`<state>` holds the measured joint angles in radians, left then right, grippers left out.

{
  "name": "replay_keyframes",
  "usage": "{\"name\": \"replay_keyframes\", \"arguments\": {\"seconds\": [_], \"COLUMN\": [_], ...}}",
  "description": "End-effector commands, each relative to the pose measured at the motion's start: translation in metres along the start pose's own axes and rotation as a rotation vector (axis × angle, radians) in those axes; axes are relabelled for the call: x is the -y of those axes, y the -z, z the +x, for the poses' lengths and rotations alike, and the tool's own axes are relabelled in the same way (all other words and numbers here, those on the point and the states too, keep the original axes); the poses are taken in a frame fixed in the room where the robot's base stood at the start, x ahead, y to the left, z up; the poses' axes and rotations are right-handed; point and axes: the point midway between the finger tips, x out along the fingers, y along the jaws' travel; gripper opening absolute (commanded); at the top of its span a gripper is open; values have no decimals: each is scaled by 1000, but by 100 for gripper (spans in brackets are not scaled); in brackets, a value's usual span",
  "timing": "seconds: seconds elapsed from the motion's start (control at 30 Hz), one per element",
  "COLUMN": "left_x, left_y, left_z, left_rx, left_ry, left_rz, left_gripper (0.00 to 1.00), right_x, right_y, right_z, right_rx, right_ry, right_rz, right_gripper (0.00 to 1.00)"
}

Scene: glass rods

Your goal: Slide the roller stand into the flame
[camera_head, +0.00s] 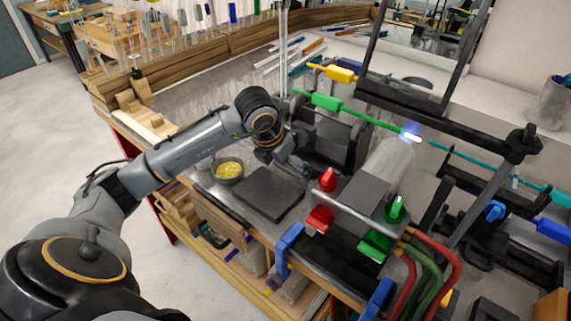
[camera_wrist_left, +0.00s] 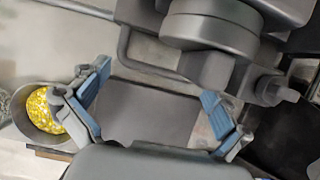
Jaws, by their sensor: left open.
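My left gripper (camera_head: 292,165) hangs over the bench beside the dark roller stand (camera_head: 338,138). In the left wrist view its blue-padded fingers (camera_wrist_left: 155,105) are spread, with nothing between them but a dark flat plate below. The dark stand with rounded parts (camera_wrist_left: 210,40) fills the top of that view, beyond the fingers. A green glass rod (camera_head: 360,117) runs across the stand. Its right end meets a small white-blue flame (camera_head: 411,137) above the grey burner (camera_head: 385,170). Contact between gripper and stand is not visible. My right gripper is out of view.
A bowl of yellow bits (camera_head: 229,170) stands beside the dark plate (camera_head: 266,194). Red and green valves (camera_head: 320,218) and hoses (camera_head: 440,275) crowd the front right. A teal rod (camera_head: 490,170) lies across a second stand at the right. Blue clamps (camera_head: 287,246) grip the front edge.

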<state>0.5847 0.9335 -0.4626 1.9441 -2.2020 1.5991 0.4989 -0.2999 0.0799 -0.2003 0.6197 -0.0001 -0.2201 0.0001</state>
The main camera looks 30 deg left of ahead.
Motion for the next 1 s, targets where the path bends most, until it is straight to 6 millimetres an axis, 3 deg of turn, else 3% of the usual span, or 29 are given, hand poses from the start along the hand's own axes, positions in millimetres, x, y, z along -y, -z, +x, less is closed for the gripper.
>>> {"name": "replay_keyframes", "arguments": {"seconds": [0.07, 0.57, 1.0], "left_x": [0, 1, -1], "left_y": [0, 1, 2], "left_z": [0, 1, 4], "left_rx": [0, -4, -4], "left_ry": [0, 3, 2], "left_rz": [0, 0, 0], "left_gripper": [100, 0, 0], "right_x": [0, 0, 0], "right_y": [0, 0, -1], "right_z": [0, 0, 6], "right_rx": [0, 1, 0], "right_ry": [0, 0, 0], "right_rz": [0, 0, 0], "right_gripper": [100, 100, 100]}}
